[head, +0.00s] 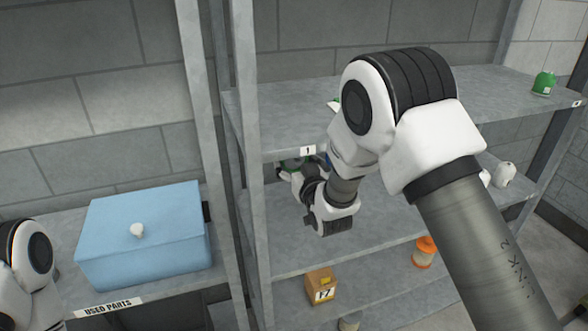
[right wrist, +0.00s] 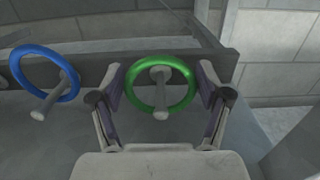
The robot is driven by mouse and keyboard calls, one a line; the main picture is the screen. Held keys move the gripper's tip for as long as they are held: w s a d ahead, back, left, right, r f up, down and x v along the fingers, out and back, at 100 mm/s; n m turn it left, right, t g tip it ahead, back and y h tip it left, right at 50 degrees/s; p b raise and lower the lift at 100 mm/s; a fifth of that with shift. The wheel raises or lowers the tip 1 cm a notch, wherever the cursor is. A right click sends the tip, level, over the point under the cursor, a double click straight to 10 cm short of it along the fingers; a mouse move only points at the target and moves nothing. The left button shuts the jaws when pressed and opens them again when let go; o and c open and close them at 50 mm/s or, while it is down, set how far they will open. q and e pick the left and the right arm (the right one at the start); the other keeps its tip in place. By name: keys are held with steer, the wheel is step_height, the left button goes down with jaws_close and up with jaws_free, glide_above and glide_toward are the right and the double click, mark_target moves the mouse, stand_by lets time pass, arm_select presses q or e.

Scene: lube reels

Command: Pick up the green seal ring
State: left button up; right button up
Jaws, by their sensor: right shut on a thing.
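The green seal ring (right wrist: 162,108) hangs around a grey peg (right wrist: 161,92) in the right wrist view. My right gripper (right wrist: 161,90) is shut on the ring, with one finger on each side of it. In the head view the right gripper (head: 290,172) reaches in under the shelf board marked 1, and only a little of the green ring (head: 297,162) shows there. My left arm shows at the left edge of the head view, but its gripper is out of view.
A blue ring (right wrist: 43,73) hangs on another peg left of the green one. The grey shelf board (head: 285,125) lies above the gripper. A box numbered 17 (head: 321,286) and an orange container (head: 425,252) stand lower. A blue bin (head: 150,243) stands left.

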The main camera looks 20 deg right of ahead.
steer(key=s+b, duration=0.2)
steer(key=s, duration=1.5)
steer(key=shift+d, duration=0.3)
